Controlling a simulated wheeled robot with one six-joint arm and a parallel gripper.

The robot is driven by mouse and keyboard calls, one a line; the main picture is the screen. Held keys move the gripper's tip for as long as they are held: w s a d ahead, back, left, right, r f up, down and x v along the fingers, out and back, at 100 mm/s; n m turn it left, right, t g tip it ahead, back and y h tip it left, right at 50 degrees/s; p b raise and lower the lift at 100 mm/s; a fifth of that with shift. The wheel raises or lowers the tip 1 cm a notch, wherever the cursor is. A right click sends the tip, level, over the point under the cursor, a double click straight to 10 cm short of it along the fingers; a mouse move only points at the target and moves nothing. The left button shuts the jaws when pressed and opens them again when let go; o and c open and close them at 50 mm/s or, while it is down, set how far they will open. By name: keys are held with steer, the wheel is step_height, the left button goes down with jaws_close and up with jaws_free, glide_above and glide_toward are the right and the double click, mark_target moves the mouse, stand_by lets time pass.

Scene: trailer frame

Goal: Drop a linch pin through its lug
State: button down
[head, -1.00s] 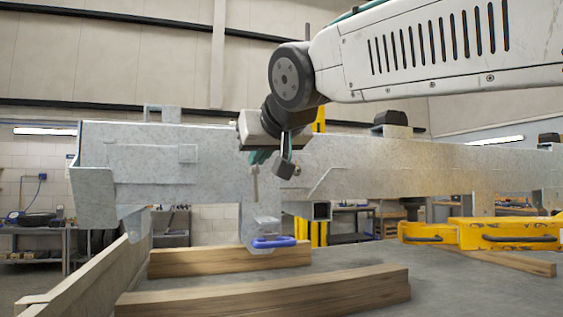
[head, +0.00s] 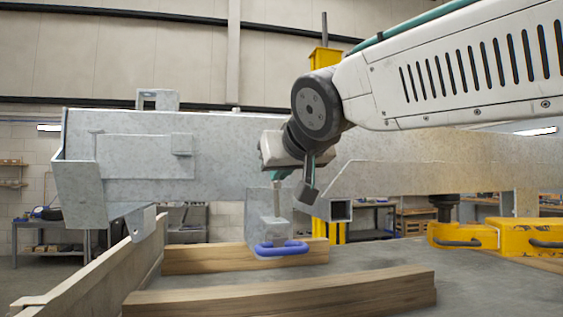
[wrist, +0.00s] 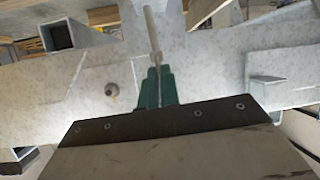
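My gripper (head: 277,176) has teal fingers, shut on a slim pale grey linch pin (head: 277,198). The pin hangs down roughly upright in the head view. In the wrist view, the pin (wrist: 152,35) sticks out beyond the fingers (wrist: 155,88). A galvanised lug-like bracket (head: 262,222) stands below the beam, and the pin's lower part overlaps its top in the head view. I cannot tell whether the pin is in a hole or in front of the bracket. A blue loop handle (head: 281,249) sits at the bracket's foot.
The galvanised trailer beam (head: 215,165) runs across behind my gripper. Wooden timbers (head: 290,292) lie on the grey surface below. A yellow clamp-like fixture (head: 500,237) stands at right. A round stub (wrist: 111,89) shows on the metal in the wrist view.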

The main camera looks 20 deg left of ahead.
steer(key=shift+s+d, duration=0.1)
steer(key=shift+s, duration=0.3)
steer(key=shift+s, duration=0.3)
stand_by(0.3)
steer(key=shift+f, duration=0.2)
steer(key=shift+f, duration=2.6)
steer(key=c, duration=1.6)
jaws_free()
steer(key=shift+o, duration=0.2)
